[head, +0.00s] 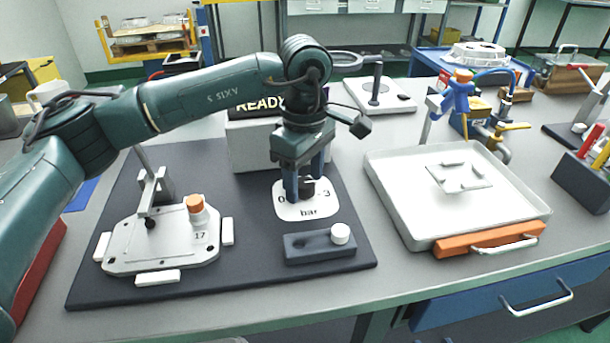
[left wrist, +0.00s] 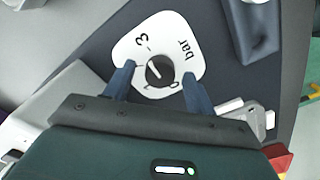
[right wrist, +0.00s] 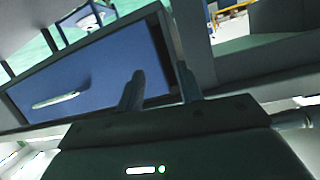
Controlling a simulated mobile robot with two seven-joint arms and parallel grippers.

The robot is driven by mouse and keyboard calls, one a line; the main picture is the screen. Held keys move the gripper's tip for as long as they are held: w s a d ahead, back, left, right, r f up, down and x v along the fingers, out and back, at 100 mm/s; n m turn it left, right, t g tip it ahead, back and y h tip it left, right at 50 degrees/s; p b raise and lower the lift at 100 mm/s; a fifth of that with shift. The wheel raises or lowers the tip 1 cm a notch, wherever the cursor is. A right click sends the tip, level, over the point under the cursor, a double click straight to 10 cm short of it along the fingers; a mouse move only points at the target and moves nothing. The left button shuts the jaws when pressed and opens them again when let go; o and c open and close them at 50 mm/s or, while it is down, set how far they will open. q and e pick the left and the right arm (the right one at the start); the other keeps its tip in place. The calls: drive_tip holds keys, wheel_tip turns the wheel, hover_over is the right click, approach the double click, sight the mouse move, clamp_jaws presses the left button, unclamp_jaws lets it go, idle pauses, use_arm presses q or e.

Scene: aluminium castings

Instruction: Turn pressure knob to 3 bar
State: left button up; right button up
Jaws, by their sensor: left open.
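The pressure knob (left wrist: 160,71) is a round black knob with a white pointer line, on a white dial plate (head: 300,211) marked 0, 3 and bar. In the left wrist view the pointer slants toward the upper left, short of straight at the 3; the exact reading is unclear. My left gripper (head: 306,195) points down over the dial. Its fingers (left wrist: 158,72) are open, one on each side of the knob, with gaps to it. In the head view the fingers partly hide the knob. My right gripper (right wrist: 160,82) shows only in its wrist view, open and empty.
On the dark mat (head: 240,290) stand a fixture plate marked 17 (head: 165,240) with an orange-capped part, a dark block with a white button (head: 340,233) and a READY display (head: 255,105). A white tray (head: 405,215) lies right. A blue drawer (right wrist: 95,75) faces my right gripper.

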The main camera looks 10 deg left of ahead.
sight(305, 183)
use_arm(q)
wheel_tip(305, 183, up, 13)
drive_tip(key=shift+p, duration=0.45)
drive_tip(key=shift+f, duration=0.1)
